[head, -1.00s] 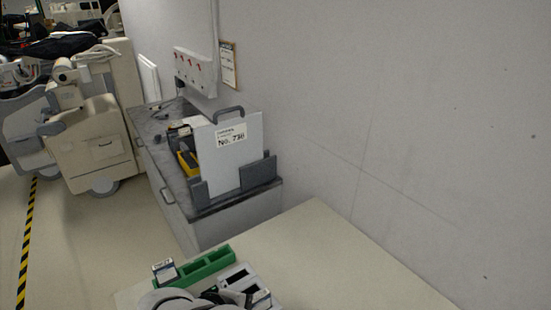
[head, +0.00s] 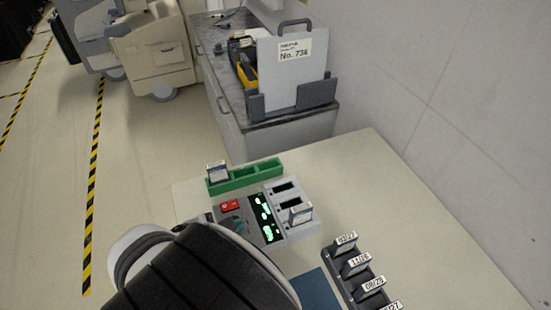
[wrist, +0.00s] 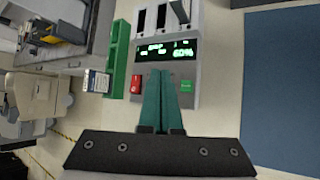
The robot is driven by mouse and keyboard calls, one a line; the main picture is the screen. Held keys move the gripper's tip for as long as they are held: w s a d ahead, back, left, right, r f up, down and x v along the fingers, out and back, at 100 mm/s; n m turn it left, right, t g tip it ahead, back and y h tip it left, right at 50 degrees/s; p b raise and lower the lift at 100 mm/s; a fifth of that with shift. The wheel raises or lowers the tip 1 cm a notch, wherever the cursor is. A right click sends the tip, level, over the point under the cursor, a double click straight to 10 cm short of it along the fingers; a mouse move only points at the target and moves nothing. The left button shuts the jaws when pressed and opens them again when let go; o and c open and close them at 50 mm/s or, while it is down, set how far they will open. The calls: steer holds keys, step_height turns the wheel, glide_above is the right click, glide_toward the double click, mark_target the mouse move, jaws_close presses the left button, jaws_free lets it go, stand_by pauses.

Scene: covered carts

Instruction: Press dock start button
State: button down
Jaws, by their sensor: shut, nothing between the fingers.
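The dock is a grey box (head: 294,236) on the pale table, with a lit green display (head: 266,218); it also shows in the wrist view (wrist: 198,20). A green button (wrist: 187,86) sits below the display, right of my fingers in the wrist view. In the head view I cannot make it out behind my arm. A red switch (wrist: 136,84) lies left of my fingers; it also shows in the head view (head: 230,205). My gripper (wrist: 161,73) is shut and empty, its teal fingers over the dock face between switch and button. I cannot tell whether they touch it.
A green tray (head: 245,177) with one labelled block (head: 217,171) stands behind the dock. A dark rack (head: 345,272) of labelled blocks stands right of it, beside a blue mat (head: 316,290). A grey cabinet (head: 232,137) stands beyond the table. The table's right side is clear.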

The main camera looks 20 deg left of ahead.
step_height(320, 180, down, 7)
steer(key=shift+f, duration=0.15)
steer(key=shift+f, duration=0.1)
stand_by(2.1)
steer(key=shift+f, duration=0.3)
steer(key=shift+f, duration=0.4)
stand_by(0.5)
steer(key=shift+r, duration=0.85)
steer(key=shift+r, duration=2.5)
steer(key=shift+r, duration=0.1)
